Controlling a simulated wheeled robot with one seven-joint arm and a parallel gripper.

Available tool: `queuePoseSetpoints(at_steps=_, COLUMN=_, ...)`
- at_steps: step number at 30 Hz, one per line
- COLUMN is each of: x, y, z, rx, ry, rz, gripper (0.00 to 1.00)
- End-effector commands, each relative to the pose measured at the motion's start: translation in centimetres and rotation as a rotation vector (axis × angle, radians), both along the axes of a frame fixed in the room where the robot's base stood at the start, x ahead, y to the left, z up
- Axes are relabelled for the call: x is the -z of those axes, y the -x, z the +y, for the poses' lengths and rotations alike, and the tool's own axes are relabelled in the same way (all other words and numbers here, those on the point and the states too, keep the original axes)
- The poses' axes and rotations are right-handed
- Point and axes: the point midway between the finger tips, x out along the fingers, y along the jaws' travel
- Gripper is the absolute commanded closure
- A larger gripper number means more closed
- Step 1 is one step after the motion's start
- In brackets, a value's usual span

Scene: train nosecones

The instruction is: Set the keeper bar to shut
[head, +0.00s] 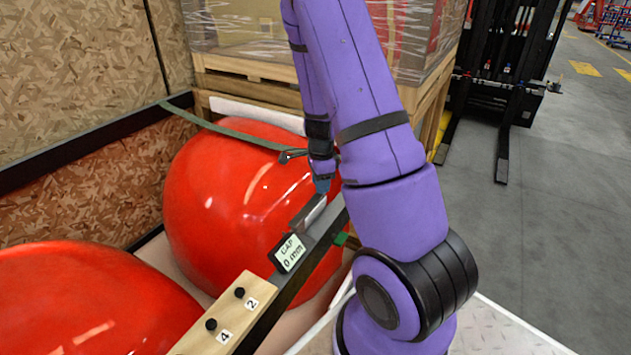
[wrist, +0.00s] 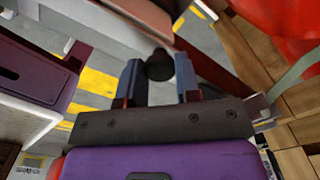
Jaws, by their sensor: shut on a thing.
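My gripper (head: 322,185) reaches down at the dark rail in front of the far red nosecone (head: 235,185). In the wrist view, my gripper (wrist: 160,82) has its two blue-grey fingers on either side of a round black knob (wrist: 160,64). The gripper is shut on this knob. A grey metal block (head: 308,213) sits on the dark rail (head: 322,238) just below the fingertips in the head view. A small display (head: 289,253) beside it reads "CAP 0 mm". I cannot tell for certain which part is the keeper bar; the fingers and arm hide some of it.
A green strap (head: 225,132) crosses the far nosecone. A second red nosecone (head: 85,300) lies at lower left. A wooden block (head: 222,318) carries black pegs labelled 2 and 4. A wrapped pallet load (head: 245,30) and forklift (head: 505,60) stand behind. Floor at right is clear.

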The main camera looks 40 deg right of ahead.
Motion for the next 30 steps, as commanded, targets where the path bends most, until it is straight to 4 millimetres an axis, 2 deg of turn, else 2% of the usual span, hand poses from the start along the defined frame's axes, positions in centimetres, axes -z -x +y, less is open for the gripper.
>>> queuePoseSetpoints(at_steps=15, x=-0.02, y=0.36, z=-0.12, rx=0.022, ry=0.000, rz=0.001, gripper=1.00)
queuePoseSetpoints(at_steps=16, x=-0.01, y=0.36, z=-0.11, rx=0.022, ry=0.000, rz=0.001, gripper=0.65)
queuePoseSetpoints(at_steps=19, x=-0.01, y=0.35, z=-0.12, rx=0.021, ry=0.000, rz=0.001, gripper=0.43)
queuePoseSetpoints(at_steps=30, x=-0.54, y=0.22, z=-0.09, rx=0.018, ry=0.001, rz=-0.002, gripper=0.43)
